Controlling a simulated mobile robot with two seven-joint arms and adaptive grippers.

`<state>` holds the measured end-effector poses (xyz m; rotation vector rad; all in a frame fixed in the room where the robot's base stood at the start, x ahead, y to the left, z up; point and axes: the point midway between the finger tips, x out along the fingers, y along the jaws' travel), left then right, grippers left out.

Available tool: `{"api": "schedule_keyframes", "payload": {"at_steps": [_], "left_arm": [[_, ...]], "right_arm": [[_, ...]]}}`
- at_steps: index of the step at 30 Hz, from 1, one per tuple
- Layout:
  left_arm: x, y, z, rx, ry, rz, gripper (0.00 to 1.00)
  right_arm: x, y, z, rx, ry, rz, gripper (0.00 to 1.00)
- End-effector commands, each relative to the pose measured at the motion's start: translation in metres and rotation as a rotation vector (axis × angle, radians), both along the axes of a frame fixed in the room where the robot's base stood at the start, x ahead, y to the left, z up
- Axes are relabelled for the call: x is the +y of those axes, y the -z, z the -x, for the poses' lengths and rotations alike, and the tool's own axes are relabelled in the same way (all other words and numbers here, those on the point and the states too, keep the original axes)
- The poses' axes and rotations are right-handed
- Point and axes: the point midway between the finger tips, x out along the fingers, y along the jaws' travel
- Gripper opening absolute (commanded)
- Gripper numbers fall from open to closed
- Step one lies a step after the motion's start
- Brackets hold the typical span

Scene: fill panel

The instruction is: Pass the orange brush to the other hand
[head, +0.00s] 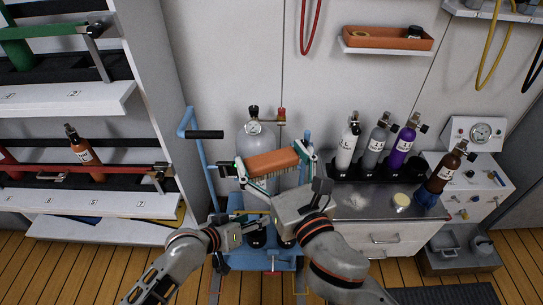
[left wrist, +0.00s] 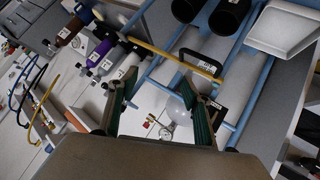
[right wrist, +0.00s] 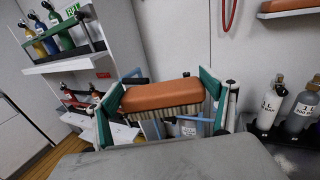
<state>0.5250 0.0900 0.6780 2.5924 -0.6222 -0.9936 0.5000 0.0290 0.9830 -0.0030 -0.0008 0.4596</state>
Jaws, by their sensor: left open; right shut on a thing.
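The orange brush (head: 273,163) is a block with an orange back and pale bristles on its underside. My right gripper (head: 272,167) is shut on it, with a finger at each end, and holds it up in front of the blue cart. In the right wrist view the brush (right wrist: 163,94) lies level between the green finger pads (right wrist: 162,103). My left gripper (head: 242,231) is below and left of the right one, apart from the brush. In the left wrist view its fingers (left wrist: 158,90) are spread and empty. The brush does not show in that view.
A blue cart (head: 262,262) with a grey cylinder (head: 256,135) stands behind the grippers. A shelf rack (head: 66,100) is at left. At right, a counter (head: 372,205) carries several small bottles. An orange tray (head: 388,38) sits on the wall shelf above.

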Motion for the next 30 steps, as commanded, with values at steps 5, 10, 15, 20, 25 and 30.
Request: {"api": "schedule_keyframes", "payload": {"at_steps": [5, 10, 15, 20, 25, 30], "left_arm": [[0.043, 0.036, 0.067, -0.083, -0.037, -0.162, 0.49], [0.081, 0.052, 0.124, -0.152, -0.037, -0.331, 0.49], [0.104, 0.056, 0.16, -0.191, -0.02, -0.449, 0.49], [0.112, 0.056, 0.172, -0.207, -0.009, -0.494, 0.49], [0.112, 0.056, 0.173, -0.209, -0.007, -0.497, 0.49], [0.112, 0.056, 0.173, -0.208, -0.007, -0.497, 0.49]], "right_arm": [[0.0, 0.0, 0.0, -0.001, 0.0, 0.0, 0.6], [0.0, 0.0, 0.0, -0.001, 0.0, 0.0, 0.6], [0.0, 0.0, 0.0, -0.001, 0.0, 0.0, 0.6], [0.0, 0.0, 0.0, -0.001, 0.0, 0.0, 0.6], [0.0, 0.0, 0.0, -0.001, 0.0, 0.0, 0.6], [0.0, 0.0, 0.0, -0.001, 0.0, 0.0, 0.6]]}}
